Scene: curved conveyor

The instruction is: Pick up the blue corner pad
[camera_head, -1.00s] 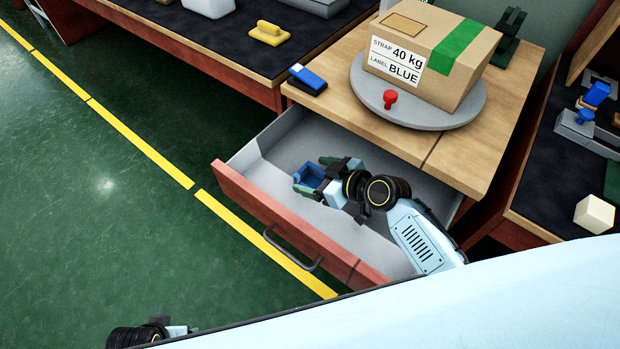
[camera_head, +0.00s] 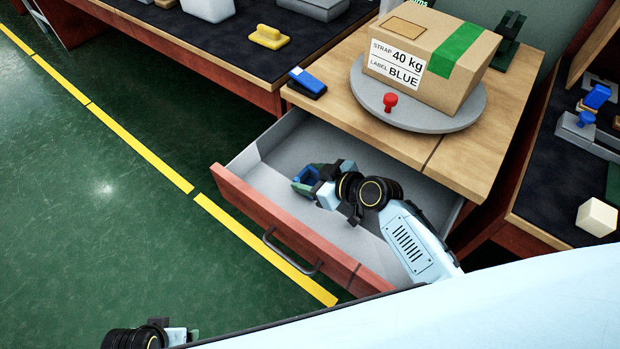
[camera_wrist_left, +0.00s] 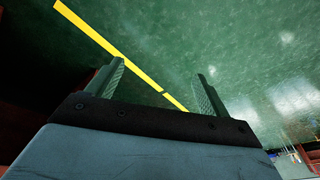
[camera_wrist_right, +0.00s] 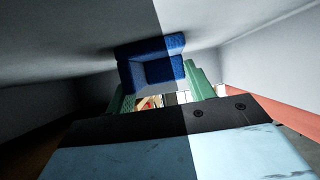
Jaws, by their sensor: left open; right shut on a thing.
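The blue corner pad (camera_head: 306,174) is an L-shaped blue piece in the open drawer (camera_head: 262,203) of the wooden bench. My right gripper (camera_head: 308,179) reaches into the drawer and is shut on the pad. In the right wrist view the pad (camera_wrist_right: 151,62) sits between the green fingers (camera_wrist_right: 160,88), its open angle showing. I cannot tell whether it touches the drawer floor. My left gripper (camera_wrist_left: 160,85) is open and empty over the green floor, far from the drawer. In the head view only a part of the left arm shows at the bottom left.
A cardboard box (camera_head: 437,55) marked 40 kg and BLUE stands on a grey turntable (camera_head: 420,118) on the bench. A red knob (camera_head: 390,101) and a blue-and-black tool (camera_head: 307,82) are near it. The drawer walls surround my right gripper.

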